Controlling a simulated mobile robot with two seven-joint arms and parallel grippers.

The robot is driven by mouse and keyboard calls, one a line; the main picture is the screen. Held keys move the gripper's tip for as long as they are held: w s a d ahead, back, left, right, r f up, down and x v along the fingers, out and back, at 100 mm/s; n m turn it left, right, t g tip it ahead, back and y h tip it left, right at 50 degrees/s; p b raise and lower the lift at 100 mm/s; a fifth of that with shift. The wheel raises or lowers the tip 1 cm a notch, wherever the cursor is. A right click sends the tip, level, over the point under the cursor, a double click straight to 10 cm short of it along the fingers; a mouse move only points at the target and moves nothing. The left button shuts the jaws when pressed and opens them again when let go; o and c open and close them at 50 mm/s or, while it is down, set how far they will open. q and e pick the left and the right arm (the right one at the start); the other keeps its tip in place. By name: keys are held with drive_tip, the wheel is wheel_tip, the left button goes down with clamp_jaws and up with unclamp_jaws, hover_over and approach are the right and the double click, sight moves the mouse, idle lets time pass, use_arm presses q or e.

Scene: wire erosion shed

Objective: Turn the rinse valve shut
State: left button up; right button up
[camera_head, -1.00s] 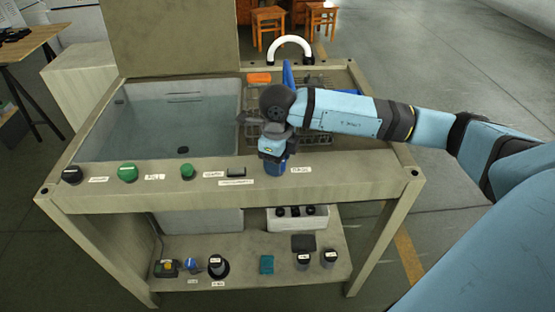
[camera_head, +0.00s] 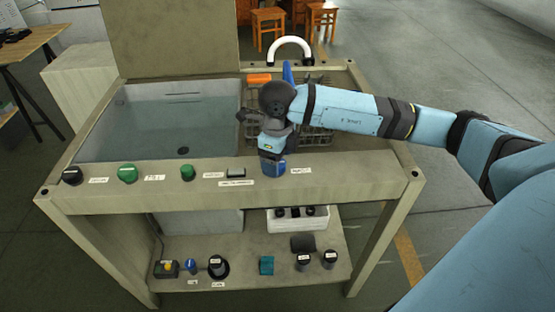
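A blue knob (camera_head: 272,167) sits on the front rail of the sink bench, beside a small white label (camera_head: 301,170). It looks like the rinse valve, but I cannot read the label with certainty. My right gripper (camera_head: 272,153) points down at the top of this knob. Its fingers are mostly hidden by the wrist and the knob, so I cannot tell whether they grip it or only touch it. My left gripper is not in view.
The same rail carries a black knob (camera_head: 72,175), two green knobs (camera_head: 128,173) (camera_head: 187,172) and a dark switch (camera_head: 236,172). Several small items stand on the lower shelf (camera_head: 245,255).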

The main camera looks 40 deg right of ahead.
wheel_tip(320, 180, up, 13)
drive_tip(key=shift+p, duration=0.3)
drive_tip(key=shift+f, duration=0.1)
